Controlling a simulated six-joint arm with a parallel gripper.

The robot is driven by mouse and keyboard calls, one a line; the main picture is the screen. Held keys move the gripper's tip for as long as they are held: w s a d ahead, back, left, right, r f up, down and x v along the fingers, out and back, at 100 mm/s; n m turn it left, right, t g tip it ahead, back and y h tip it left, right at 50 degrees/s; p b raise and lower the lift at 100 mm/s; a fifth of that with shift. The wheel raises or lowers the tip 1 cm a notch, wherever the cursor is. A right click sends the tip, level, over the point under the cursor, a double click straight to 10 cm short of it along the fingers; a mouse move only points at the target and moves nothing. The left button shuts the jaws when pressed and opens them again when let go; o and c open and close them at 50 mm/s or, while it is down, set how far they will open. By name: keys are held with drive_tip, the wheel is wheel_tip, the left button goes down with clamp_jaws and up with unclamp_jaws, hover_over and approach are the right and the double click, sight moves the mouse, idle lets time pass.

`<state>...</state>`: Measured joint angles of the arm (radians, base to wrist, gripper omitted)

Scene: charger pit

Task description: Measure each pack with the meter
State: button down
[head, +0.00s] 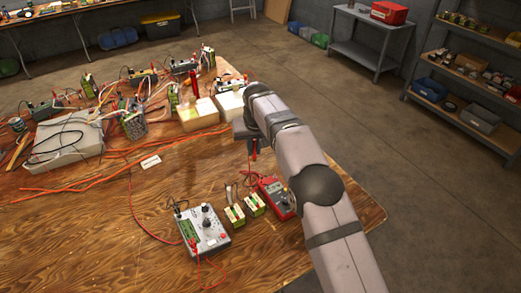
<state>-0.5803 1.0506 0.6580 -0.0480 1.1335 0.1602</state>
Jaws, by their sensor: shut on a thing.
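Two small green and white packs, one (235,215) on the left and one (255,204) on the right, stand side by side on the wooden table (130,255). Thin leads rise from their tops. A grey meter box (205,231) with a green screen, knobs and red leads lies to their left. A red handheld meter (277,196) lies to their right, partly behind my arm. My gripper (253,146) is above the table, beyond the packs. It is shut on a slim red thing (255,155), probably a probe, pointing down; my wrist hides much of it.
Orange cables, a light grey box (65,144), pale yellow containers (197,114) and several other packs and devices crowd the table's far left. A white label (151,162) lies on bare wood. The front left of the table is mostly clear. Shelves (470,75) stand at the right.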

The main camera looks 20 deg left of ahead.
drive_tip(key=s+a+r+n+p, duration=0.2)
drive_tip(key=s+a+r+p, duration=0.3)
drive_tip(key=s+r+p, duration=0.4)
drive_tip(key=s+d+f+m, duration=0.1)
drive_tip(key=s+f, duration=0.2)
drive_tip(key=f, duration=0.2)
drive_tip(key=s+d+f+m, duration=0.1)
drive_tip(key=s+d+f, duration=0.1)
drive_tip(key=s+f, duration=0.2)
wheel_tip(320, 180, down, 2)
drive_tip(key=shift+d+f, duration=0.1)
drive_tip(key=shift+d, duration=0.2)
drive_tip(key=shift+f, duration=0.1)
idle(0.3)
drive_tip(key=shift+f+b, duration=1.6)
drive_tip(key=shift+f, duration=0.75)
drive_tip(key=shift+w+f+b, duration=0.1)
drive_tip(key=shift+f+b, duration=0.5)
